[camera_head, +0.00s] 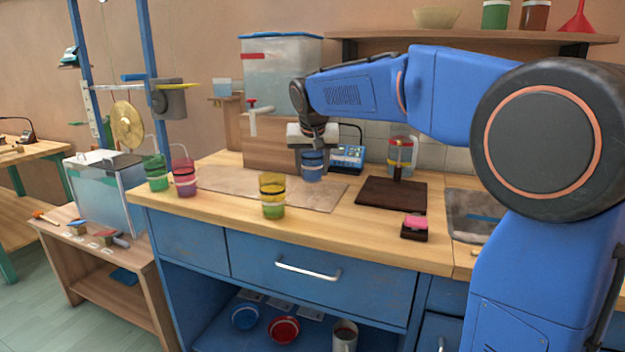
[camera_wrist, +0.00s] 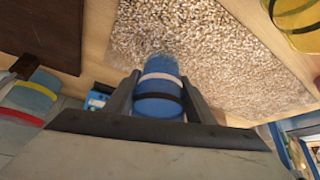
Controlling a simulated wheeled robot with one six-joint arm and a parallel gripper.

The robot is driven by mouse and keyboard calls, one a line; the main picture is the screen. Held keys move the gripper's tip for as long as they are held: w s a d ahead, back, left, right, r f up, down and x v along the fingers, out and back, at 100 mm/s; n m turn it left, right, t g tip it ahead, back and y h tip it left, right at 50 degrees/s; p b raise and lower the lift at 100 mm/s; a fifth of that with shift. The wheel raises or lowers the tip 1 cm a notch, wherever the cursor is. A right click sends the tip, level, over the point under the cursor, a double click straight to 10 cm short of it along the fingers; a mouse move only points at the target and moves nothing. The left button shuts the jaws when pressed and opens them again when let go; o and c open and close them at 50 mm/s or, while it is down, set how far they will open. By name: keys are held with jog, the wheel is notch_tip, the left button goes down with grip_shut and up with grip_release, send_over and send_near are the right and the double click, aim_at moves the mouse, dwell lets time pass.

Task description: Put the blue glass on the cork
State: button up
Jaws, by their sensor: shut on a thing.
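My gripper (camera_head: 313,148) is shut on the blue glass (camera_head: 312,168), with a finger on each side of it. In the wrist view the blue glass (camera_wrist: 160,88), with a pale band and a dark band, sits upright between the fingers. The cork (camera_head: 225,181) looks like the speckled brown mat lying flat on the wooden counter. It also shows in the wrist view (camera_wrist: 215,45), behind the glass. The glass is at the mat's back right part in the head view. I cannot tell whether its base touches the mat.
A dark board (camera_head: 388,196), a banded jar (camera_head: 402,150) and a blue device (camera_head: 347,158) are right of my gripper. The mat's middle is clear.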

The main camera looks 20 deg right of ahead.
aim_at(312, 178)
jog(key=shift+f, duration=1.8)
jog(key=o, duration=1.5)
jog(key=shift+f, duration=0.1)
jog(key=shift+s+a+r, duration=0.1)
jog(key=shift+s+r, duration=0.05)
jog(key=shift+r, duration=0.35)
jog(key=v, duration=1.1)
jog(key=shift+s+r, duration=0.1)
